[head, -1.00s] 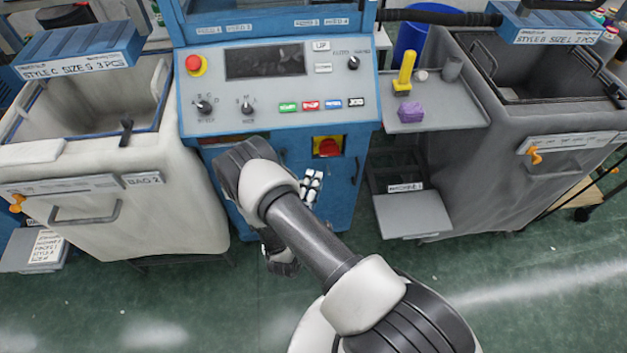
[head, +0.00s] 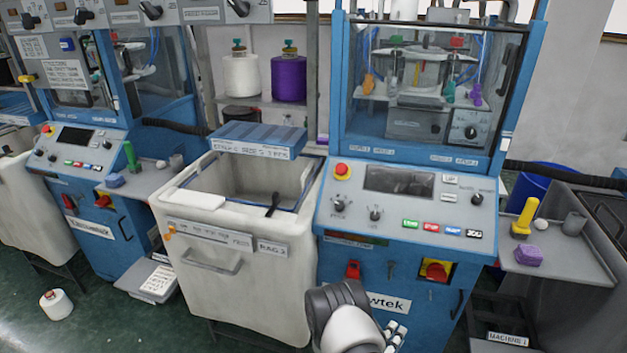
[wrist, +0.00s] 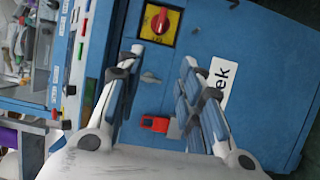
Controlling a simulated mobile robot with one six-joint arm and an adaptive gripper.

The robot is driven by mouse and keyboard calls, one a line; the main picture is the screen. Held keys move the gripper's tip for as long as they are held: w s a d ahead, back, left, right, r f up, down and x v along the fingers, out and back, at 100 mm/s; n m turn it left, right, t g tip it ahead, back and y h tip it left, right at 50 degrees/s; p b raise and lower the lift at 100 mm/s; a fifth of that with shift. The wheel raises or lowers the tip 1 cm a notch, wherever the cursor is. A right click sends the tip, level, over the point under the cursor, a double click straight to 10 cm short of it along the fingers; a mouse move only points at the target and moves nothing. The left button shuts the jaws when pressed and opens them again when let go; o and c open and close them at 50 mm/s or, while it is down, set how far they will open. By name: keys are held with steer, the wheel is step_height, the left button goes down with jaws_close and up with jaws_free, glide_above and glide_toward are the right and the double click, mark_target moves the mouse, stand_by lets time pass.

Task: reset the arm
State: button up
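My arm (head: 343,318) rises into the bottom middle of the head view, in front of the blue knitting machine (head: 462,318). Beyond the fingers is the machine's blue front, with a red rotary switch on a yellow plate (wrist: 163,22), a small red part (wrist: 155,124) and a white label (wrist: 220,88). The fingers appear apart from the panel.
A pale bin (head: 235,290) stands left of the machine. A grey side shelf (head: 575,268) at right holds a yellow-handled tool (head: 524,217) and a purple block (head: 528,256). A white yarn cone (head: 56,304) sits on the green floor at left, where there is free room.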

steer(key=w+a+r+m+g+y, duration=0.1)
steer(key=w+a+r+m+y, duration=0.15)
steer(key=w+r, duration=0.25)
steer(key=w+a+r+m+g+y, duration=0.1)
steer(key=w+a+r+m+y, duration=0.15)
steer(key=w+r, duration=0.35)
steer(key=a+r+m+g+y, duration=0.15)
steer(key=a+r+y, duration=0.25)
steer(key=r, duration=0.5)
steer(key=s+a+r+m+g+y, duration=0.1)
steer(key=s+a+r+g+y, duration=0.15)
steer(key=s+r, duration=0.8)
steer(key=s+d+r+m+g, duration=0.1)
steer(key=s+d+r, duration=0.1)
steer(key=s, duration=1.1)
steer(key=s+d+r+m+g, duration=0.2)
steer(key=s+r, duration=0.2)
steer(key=s, duration=0.9)
steer(key=shift+s, duration=0.4)
steer(key=shift+d, duration=0.1)
